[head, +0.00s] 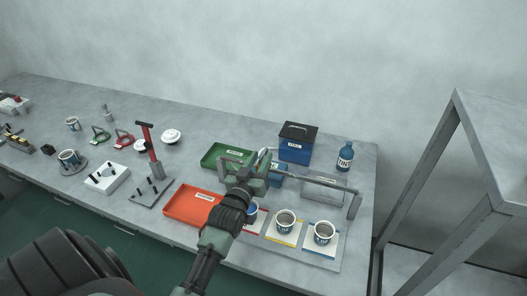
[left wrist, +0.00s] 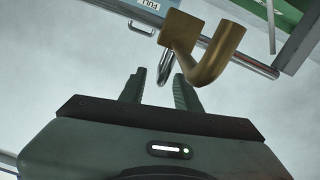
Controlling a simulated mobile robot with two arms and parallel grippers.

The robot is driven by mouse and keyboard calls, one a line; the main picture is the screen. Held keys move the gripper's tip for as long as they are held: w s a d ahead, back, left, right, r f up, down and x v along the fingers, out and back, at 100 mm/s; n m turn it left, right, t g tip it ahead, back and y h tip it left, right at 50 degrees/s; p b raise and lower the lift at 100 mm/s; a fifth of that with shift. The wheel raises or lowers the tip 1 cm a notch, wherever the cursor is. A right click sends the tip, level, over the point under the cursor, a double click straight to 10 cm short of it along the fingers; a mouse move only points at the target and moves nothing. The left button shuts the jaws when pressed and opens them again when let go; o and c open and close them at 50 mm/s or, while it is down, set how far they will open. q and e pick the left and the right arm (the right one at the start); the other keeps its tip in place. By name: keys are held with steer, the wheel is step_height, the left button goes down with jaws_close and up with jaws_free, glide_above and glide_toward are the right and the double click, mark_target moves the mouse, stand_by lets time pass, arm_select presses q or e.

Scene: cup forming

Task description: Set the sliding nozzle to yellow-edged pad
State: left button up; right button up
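The sliding nozzle, a bent brass tube on a brass block (left wrist: 214,55), hangs on a metal rail in the left wrist view. In the head view my left gripper (head: 258,170) is at the rail's left part and hides the nozzle. The yellow-edged pad (head: 283,240) holds a cup (head: 285,221), between the red-edged pad and the blue-edged pad (head: 322,250). My right gripper is not in view.
The rail (head: 325,184) spans above the bench behind the pads. A red tray (head: 190,207), a green tray (head: 220,154), a blue box (head: 295,149) and a tint bottle (head: 345,157) stand around. A red-handled lever (head: 150,150) stands left.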

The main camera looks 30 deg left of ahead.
arm_select(q)
steer(key=shift+x, duration=1.2)
steer(key=shift+w+f, duration=0.1)
steer(key=shift+w, duration=0.1)
jaws_close()
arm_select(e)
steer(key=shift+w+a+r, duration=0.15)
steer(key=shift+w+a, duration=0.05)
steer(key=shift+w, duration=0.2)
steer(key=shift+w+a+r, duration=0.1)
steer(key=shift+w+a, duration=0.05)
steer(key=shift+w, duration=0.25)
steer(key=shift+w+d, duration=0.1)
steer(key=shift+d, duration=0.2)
